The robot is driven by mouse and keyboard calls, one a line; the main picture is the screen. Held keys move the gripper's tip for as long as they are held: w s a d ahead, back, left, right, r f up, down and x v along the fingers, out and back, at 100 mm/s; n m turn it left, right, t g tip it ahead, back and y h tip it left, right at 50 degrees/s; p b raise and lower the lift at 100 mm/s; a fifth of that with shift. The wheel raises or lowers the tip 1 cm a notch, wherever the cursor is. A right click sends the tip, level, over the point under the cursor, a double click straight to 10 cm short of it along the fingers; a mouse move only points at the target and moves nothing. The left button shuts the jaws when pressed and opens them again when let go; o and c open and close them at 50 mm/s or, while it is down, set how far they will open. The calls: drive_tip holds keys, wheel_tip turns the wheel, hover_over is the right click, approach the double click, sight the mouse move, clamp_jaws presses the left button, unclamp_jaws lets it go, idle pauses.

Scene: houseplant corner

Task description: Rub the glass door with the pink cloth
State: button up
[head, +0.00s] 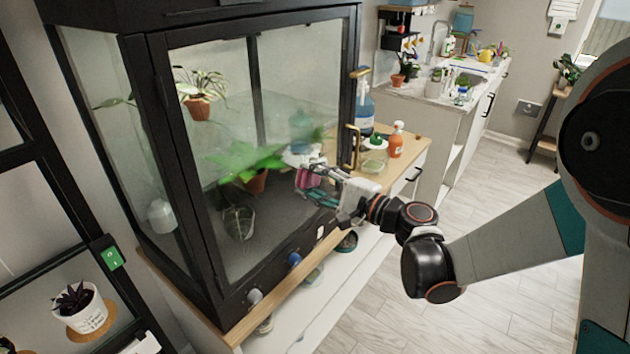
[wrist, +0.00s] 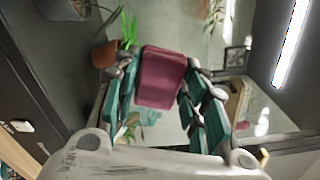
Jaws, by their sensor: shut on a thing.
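The glass door (head: 290,90) is the front pane of a black-framed plant cabinet on the left of the head view. It looks partly hazy, and plants show through it. My gripper (head: 312,182) is in front of the lower right part of the pane. It is shut on the pink cloth (head: 308,177), which faces the glass. In the wrist view the folded pink cloth (wrist: 162,77) sits between the green-padded fingers of my gripper (wrist: 160,72). I cannot tell whether the cloth touches the glass.
A brass handle (head: 351,148) is on the door's right edge. Knobs (head: 294,259) line the lower frame. The floor (head: 480,200) at right is clear.

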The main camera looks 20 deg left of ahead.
sight(317, 148)
drive_tip(key=shift+x, duration=0.9)
idle(0.4)
